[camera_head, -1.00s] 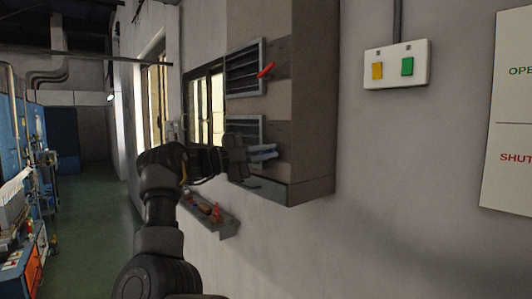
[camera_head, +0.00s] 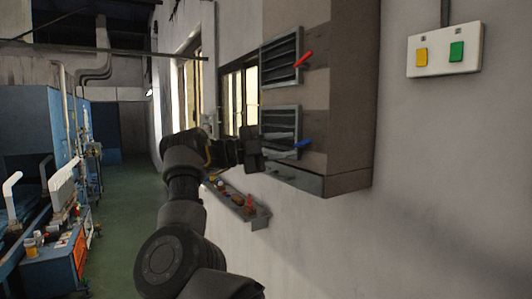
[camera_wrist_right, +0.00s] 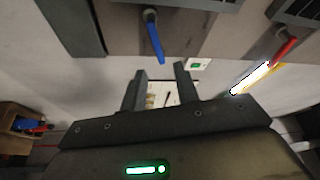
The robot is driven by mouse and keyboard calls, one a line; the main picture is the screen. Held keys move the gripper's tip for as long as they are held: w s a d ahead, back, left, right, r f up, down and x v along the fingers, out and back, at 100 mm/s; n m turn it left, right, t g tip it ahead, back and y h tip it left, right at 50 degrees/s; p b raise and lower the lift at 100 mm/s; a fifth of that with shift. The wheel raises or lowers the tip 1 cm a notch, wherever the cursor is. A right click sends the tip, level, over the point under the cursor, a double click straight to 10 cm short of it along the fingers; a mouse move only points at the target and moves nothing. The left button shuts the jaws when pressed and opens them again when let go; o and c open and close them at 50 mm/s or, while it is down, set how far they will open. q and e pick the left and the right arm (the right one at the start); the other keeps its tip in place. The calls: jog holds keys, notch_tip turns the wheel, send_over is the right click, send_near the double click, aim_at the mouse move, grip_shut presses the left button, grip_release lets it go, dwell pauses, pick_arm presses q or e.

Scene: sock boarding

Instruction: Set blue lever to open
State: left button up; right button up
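The blue lever (camera_head: 302,143) is at the lower louvred vent (camera_head: 281,122) on the side of a brown wall box. In the head view it sticks out to the right, with its tip a little raised. In the right wrist view the blue lever (camera_wrist_right: 155,40) is just past my fingertips, its free end close to the gap between them. My right gripper (camera_head: 268,154) is beside the lever on its left. In the wrist view the right gripper (camera_wrist_right: 160,72) is open, with nothing seen between its fingers. My left gripper is not in view.
A red lever (camera_head: 304,58) is at the upper vent (camera_head: 281,60); it also shows in the wrist view (camera_wrist_right: 285,47). A switch plate (camera_head: 445,65) with yellow and green buttons is on the wall at right. A small shelf (camera_head: 240,208) with loose items is below the box.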

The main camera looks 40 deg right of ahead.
jog(key=b+v, duration=0.1)
jog(key=v, duration=0.5)
jog(key=shift+b, duration=0.35)
dwell(0.3)
